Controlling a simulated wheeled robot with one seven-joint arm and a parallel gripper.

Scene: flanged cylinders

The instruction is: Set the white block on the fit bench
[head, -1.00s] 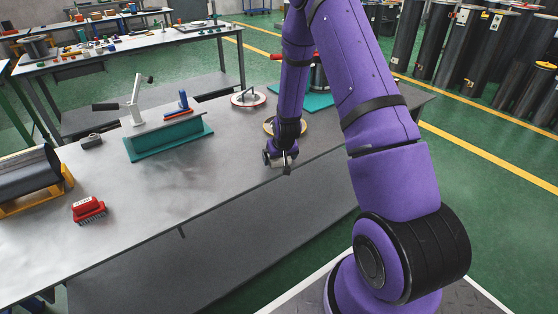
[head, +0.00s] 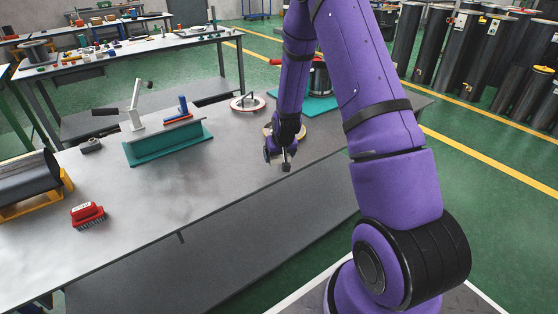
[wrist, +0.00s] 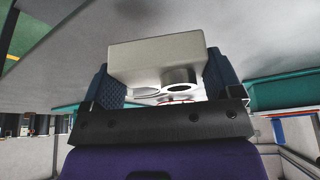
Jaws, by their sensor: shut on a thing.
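The white block (wrist: 150,60) fills the middle of the wrist view, pale and boxy, with short round tubular features on its lower side. My gripper (wrist: 160,80) is shut on it, with a dark blue pad at each side. In the head view my gripper (head: 279,157) is low over the grey worktop, near its front edge; the block is mostly hidden there. The long grey bench (head: 225,178) runs below my gripper. I cannot tell for certain whether this is the fit bench.
A teal beam stand (head: 165,148) with a white clamp (head: 136,108) stands to the left. A round disc (head: 270,129) lies just behind my gripper, and a red-rimmed disc (head: 248,102) farther back. A red brush (head: 88,213) lies front left. The middle worktop is clear.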

